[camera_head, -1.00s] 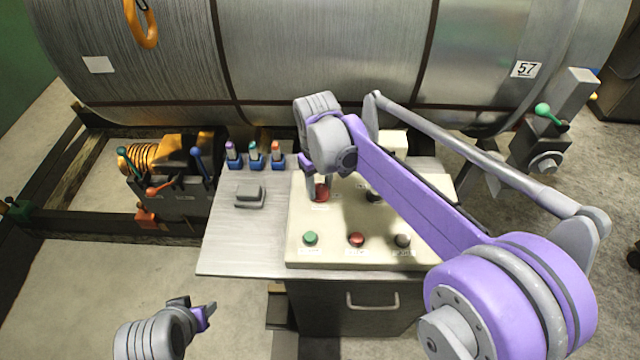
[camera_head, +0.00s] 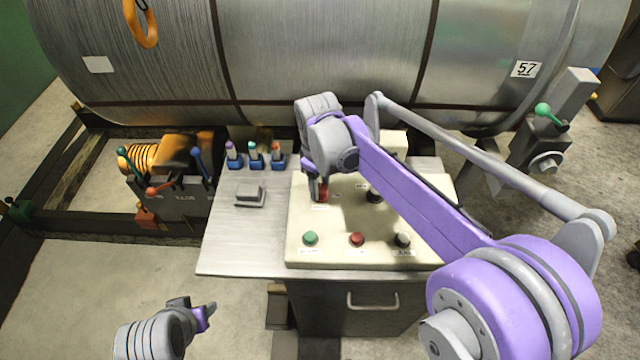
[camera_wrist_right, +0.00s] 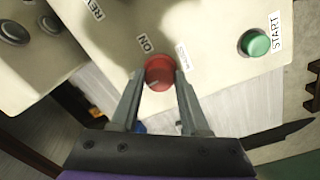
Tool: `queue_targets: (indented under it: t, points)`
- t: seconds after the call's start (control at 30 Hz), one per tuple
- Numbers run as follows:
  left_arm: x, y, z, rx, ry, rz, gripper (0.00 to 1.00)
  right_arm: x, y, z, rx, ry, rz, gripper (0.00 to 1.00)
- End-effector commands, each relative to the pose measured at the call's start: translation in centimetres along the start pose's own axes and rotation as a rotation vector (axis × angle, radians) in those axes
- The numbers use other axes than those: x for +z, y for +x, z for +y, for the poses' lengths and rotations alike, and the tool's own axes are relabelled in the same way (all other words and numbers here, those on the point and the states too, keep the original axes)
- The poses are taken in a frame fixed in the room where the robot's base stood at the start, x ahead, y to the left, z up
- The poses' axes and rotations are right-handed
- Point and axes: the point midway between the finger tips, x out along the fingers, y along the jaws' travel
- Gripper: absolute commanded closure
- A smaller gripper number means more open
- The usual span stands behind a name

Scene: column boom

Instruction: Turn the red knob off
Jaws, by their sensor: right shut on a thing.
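The red knob (camera_wrist_right: 159,72) sits on the cream control panel (camera_head: 335,230), at its upper left in the head view, where the right gripper partly covers it. In the right wrist view a label reading ON is beside it, and a second label near it is too small to read. My right gripper (camera_wrist_right: 157,90) is shut on the red knob, one finger on each side. In the head view the right gripper (camera_head: 318,190) points down at the knob. My left gripper (camera_head: 208,312) hangs at the lower left, away from the panel; its jaw opening is unclear.
The panel also has a green START button (camera_head: 310,238), a red button (camera_head: 357,239) and black knobs (camera_head: 403,240). A grey box (camera_head: 250,195) and several coloured switches (camera_head: 255,155) are left of it. A large metal drum (camera_head: 320,60) stands behind.

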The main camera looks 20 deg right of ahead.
Motion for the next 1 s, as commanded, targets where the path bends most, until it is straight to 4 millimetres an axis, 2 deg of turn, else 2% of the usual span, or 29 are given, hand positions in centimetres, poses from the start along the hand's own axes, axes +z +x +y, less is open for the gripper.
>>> queue_targets:
  t: [0.13,0.17,0.3,0.67,0.77,1.0]
  points:
    - [0.0,0.0,0.0,0.000,0.000,0.000,0.50,0.0,0.0,0.0,0.001,-0.001,-0.001,1.00]
    - [0.0,0.0,0.0,0.000,0.000,0.000,0.50,0.0,0.0,0.0,0.001,-0.001,-0.001,0.51]
    - [0.0,0.0,0.0,0.000,0.000,0.000,0.50,0.0,0.0,0.0,0.001,-0.001,-0.001,0.26]
    - [0.0,0.0,0.0,0.000,0.000,0.000,0.50,0.0,-0.4,0.0,0.000,0.000,0.000,0.24]
    - [-0.1,-0.1,0.0,0.000,0.000,0.001,0.50,0.0,-1.6,0.0,0.001,0.000,0.000,0.24]
    - [-0.4,-0.5,0.0,0.000,0.000,0.003,0.50,0.0,-6.4,0.0,0.001,-0.001,0.000,0.24]
